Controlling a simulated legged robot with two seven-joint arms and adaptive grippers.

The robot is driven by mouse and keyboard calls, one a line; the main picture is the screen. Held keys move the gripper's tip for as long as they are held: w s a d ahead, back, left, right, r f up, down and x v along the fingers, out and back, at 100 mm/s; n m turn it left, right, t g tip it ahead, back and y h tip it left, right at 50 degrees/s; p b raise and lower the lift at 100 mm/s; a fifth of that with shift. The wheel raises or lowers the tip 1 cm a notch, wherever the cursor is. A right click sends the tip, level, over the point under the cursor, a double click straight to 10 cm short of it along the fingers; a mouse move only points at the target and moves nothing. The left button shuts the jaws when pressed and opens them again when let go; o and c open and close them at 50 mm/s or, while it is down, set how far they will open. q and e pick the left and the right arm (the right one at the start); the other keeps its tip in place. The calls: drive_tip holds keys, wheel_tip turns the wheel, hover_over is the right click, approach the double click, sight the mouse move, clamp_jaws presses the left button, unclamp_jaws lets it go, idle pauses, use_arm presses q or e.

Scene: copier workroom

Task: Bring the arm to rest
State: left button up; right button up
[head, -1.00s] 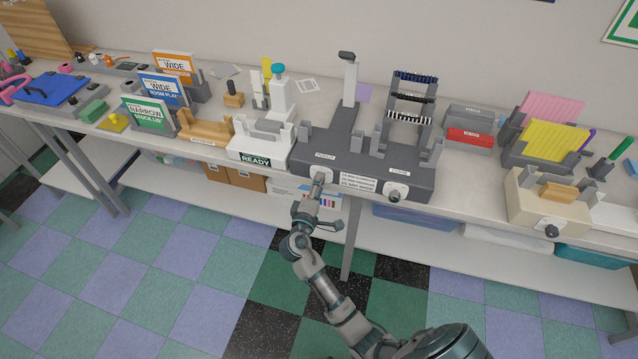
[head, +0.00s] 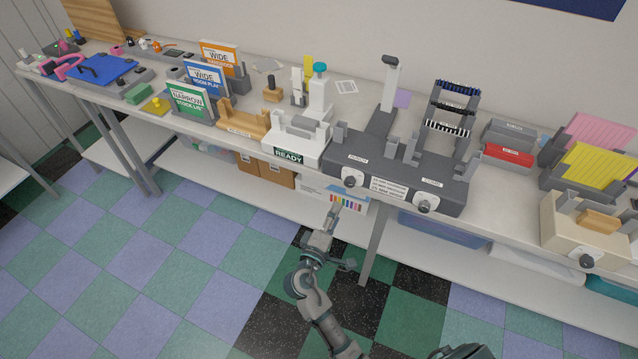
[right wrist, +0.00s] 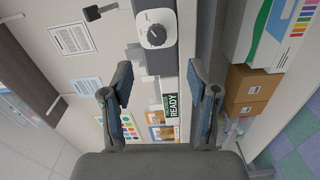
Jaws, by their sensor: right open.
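My right gripper (head: 333,214) is in the head view, in front of the table's front edge and below the grey punch machine (head: 400,172). In the right wrist view its two fingers (right wrist: 160,105) stand wide apart with nothing between them. The machine's left knob (head: 352,178) is above and apart from the gripper; it also shows in the right wrist view as a white dial (right wrist: 156,32). My left gripper is not in view.
The long white table (head: 240,130) holds several sign holders, a white box marked READY (head: 297,146) and a beige unit (head: 590,230). The lower shelf (head: 270,200) carries brown cartons (head: 272,172). The checkered floor (head: 150,270) in front is clear.

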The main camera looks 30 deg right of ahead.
drive_tip(key=s+a+f+g+y+p, duration=0.1)
drive_tip(key=s+f+y, duration=0.2)
drive_tip(key=f, duration=0.6)
drive_tip(key=s+a+f+g+y+p, duration=0.1)
drive_tip(key=s+f+g+y, duration=0.15)
drive_tip(key=f, duration=0.75)
drive_tip(key=s+a+f+g+y+p, duration=0.1)
drive_tip(key=s+f+y+p, duration=0.15)
drive_tip(key=f, duration=0.65)
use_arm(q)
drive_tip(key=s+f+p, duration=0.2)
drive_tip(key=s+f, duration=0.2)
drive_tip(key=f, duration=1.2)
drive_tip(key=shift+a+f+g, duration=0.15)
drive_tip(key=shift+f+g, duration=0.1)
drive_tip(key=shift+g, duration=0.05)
use_arm(e)
drive_tip(key=s+f+m+g+y, duration=0.1)
drive_tip(key=s+f+y, duration=0.1)
drive_tip(key=s+f, duration=0.3)
drive_tip(key=s+a+f+m+g+y, duration=0.1)
drive_tip(key=s+f, duration=0.4)
drive_tip(key=s, duration=0.6)
drive_tip(key=s+a+f+m+g+y, duration=0.1)
drive_tip(key=s+f+m+g+y, duration=0.2)
drive_tip(key=s, duration=0.6)
wheel_tip(320, 180, down, 3)
drive_tip(key=shift+a+r, duration=0.15)
drive_tip(key=shift+g, duration=0.25)
drive_tip(key=shift+s, duration=0.1)
